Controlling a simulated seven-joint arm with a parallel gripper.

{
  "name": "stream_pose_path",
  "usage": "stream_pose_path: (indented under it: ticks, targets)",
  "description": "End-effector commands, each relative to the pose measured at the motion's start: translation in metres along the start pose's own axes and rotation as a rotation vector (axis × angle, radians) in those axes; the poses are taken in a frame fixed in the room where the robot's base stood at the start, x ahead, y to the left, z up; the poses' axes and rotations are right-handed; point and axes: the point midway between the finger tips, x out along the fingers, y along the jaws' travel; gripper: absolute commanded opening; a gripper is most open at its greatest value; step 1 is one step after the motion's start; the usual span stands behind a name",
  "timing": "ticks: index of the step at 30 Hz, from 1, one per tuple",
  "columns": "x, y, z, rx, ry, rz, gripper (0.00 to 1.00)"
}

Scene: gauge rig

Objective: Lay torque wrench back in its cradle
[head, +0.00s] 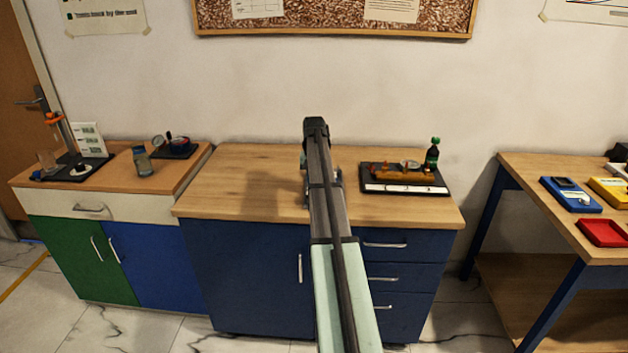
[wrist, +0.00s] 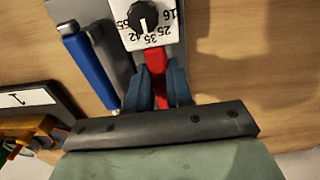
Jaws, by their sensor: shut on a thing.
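In the wrist view my gripper (wrist: 158,72) is shut on a narrow red handle (wrist: 155,62), with a blue-grey finger on each side. The handle runs up to a white panel (wrist: 131,32) with a black knob and printed numbers; I cannot tell whether they are joined. A blue bar (wrist: 90,68) lies left of the gripper, along a grey metal plate (wrist: 108,45), apart from the fingers. I cannot tell for sure which of these is the torque wrench or its cradle. In the head view my arm hides the gripper and most of this spot on the middle cabinet.
The middle cabinet's wooden top (head: 245,165) is clear on its left. A dark board (head: 375,171) with an orange fixture and a green-topped bottle (head: 432,155) stand on its right. A left cabinet (head: 112,180) carries gauges. A right bench (head: 530,175) holds coloured trays.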

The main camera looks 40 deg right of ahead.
Motion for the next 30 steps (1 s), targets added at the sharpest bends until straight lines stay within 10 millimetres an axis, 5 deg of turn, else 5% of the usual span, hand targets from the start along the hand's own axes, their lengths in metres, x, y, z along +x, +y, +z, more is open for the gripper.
stream_pose_path:
  ticks: [26,27,30]
  targets:
    - [0.0093,0.0,0.0001,0.0,0.001,0.0,0.0]
    - [0.0094,0.0,0.0001,0.0,0.001,0.0,0.23]
    - [0.0094,0.0,0.0001,0.0,0.001,0.0,0.33]
